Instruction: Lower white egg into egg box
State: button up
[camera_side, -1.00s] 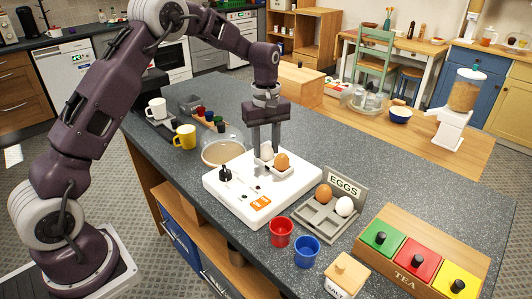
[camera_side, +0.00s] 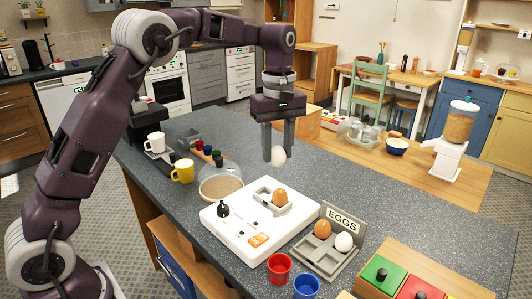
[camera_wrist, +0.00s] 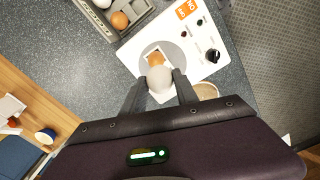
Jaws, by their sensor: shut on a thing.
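My gripper (camera_side: 278,160) is shut on a white egg (camera_side: 278,157) and holds it in the air above the back of the white appliance (camera_side: 235,222). In the wrist view the held egg (camera_wrist: 159,79) sits between my fingertips. The grey egg box (camera_side: 337,266), with an EGGS sign (camera_side: 342,220), stands right of the appliance. It holds a brown egg (camera_side: 322,229) and another white egg (camera_side: 344,242) in its back row. Its front compartments look empty. A second brown egg (camera_side: 279,196) sits in a small holder on the appliance.
A red cup (camera_side: 279,267) and a blue cup (camera_side: 306,286) stand in front of the egg box. The counter behind the egg box is clear.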

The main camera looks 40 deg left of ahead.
jog(key=s+d+f, duration=0.1)
jog(key=d+f, duration=0.1)
jog(key=d, duration=0.7)
jog(key=s+d+f, duration=0.1)
jog(key=s+d, duration=0.1)
jog(key=d, duration=0.7)
jog(key=shift+d+f, duration=0.35)
jog(key=shift+d, duration=0.05)
jog(key=shift+f, duration=3.85)
jog(key=o, duration=0.9)
